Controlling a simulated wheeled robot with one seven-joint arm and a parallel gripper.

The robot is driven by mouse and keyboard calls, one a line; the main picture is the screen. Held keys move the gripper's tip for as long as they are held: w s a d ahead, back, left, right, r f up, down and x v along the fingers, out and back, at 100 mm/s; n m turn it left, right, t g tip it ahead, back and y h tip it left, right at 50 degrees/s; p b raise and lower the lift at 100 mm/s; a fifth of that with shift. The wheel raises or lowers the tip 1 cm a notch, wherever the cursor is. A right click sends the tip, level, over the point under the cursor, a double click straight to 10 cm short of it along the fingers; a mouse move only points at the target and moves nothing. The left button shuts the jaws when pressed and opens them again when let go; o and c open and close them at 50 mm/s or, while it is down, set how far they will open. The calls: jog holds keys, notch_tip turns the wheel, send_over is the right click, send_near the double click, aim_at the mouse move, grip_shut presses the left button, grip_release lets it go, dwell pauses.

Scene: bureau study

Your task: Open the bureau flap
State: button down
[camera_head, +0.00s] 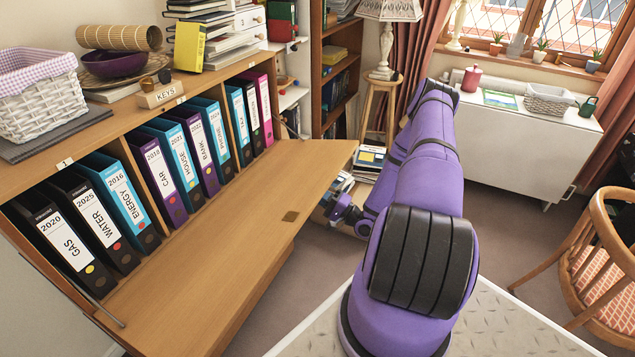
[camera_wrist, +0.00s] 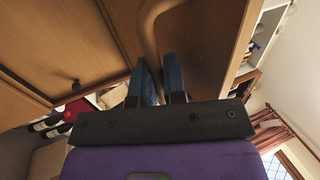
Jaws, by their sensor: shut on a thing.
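The bureau flap (camera_head: 215,235) is a light wooden panel. It is swung down and out from the bureau, lying close to level, with the compartment behind it open to view. My gripper (camera_head: 335,195) is at the flap's outer edge in the head view, partly hidden. In the wrist view, my gripper's two blue fingers (camera_wrist: 161,82) are shut on a curved brown handle (camera_wrist: 150,25) on the flap's outer face.
Several ring binders (camera_head: 120,195) stand inside the bureau. A white basket (camera_head: 38,95), a purple bowl (camera_head: 113,62) and books (camera_head: 188,45) are on its top. A wooden chair (camera_head: 595,250) stands at the right. Carpet (camera_head: 300,285) is clear beside the flap.

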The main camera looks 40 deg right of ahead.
notch_tip(320, 180, down, 8)
jog(key=t+y, duration=0.1)
jog(key=t, duration=0.2)
jog(key=shift+w+f, duration=0.2)
jog(key=shift+f, duration=0.05)
jog(key=shift+a+f, duration=0.1)
jog(key=c, duration=1.2)
grip_release()
jog(key=shift+f, duration=0.15)
jog(key=shift+c, duration=0.2)
jog(key=shift+o, duration=0.2)
jog(key=v, duration=1)
jog(key=shift+s, duration=0.3)
jog(key=shift+d+f, duration=0.15)
jog(key=shift+d, duration=0.05)
